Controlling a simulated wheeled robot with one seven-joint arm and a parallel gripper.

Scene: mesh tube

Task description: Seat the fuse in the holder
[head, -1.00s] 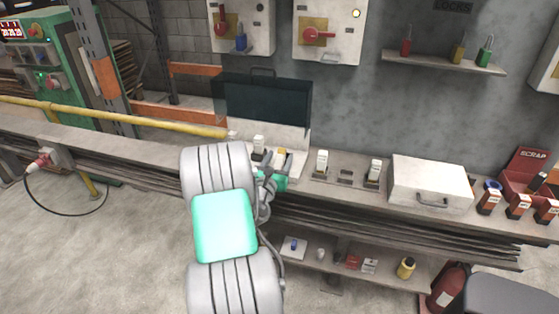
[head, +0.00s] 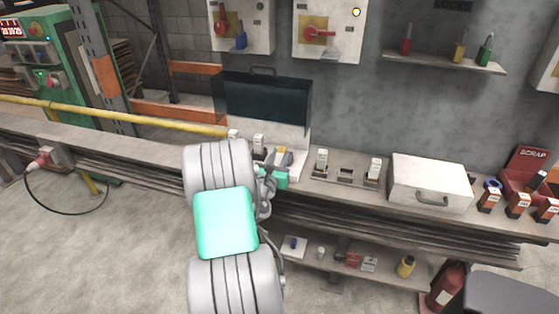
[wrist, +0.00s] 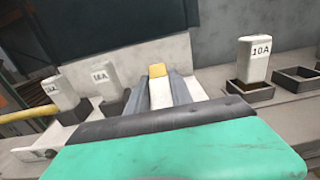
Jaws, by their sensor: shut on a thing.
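My gripper (wrist: 160,92) is shut on a pale fuse with a yellow top (wrist: 160,86), its two grey fingers on either side of it. The fuse also shows in the head view (head: 282,158), above the bench just right of my arm. The fuse's lower end is hidden behind the gripper body, so I cannot tell whether it touches anything. An empty dark holder (head: 345,175) sits on the bench to the right, between two holders with white fuses. The empty holder shows in the wrist view (wrist: 297,80) at the right.
A white fuse marked 10A (wrist: 254,58) stands in the holder left of the empty one. White fuses (wrist: 105,76) stand in holders on the left. An open dark-lidded case (head: 265,104) stands behind. A white closed case (head: 430,184) lies farther right.

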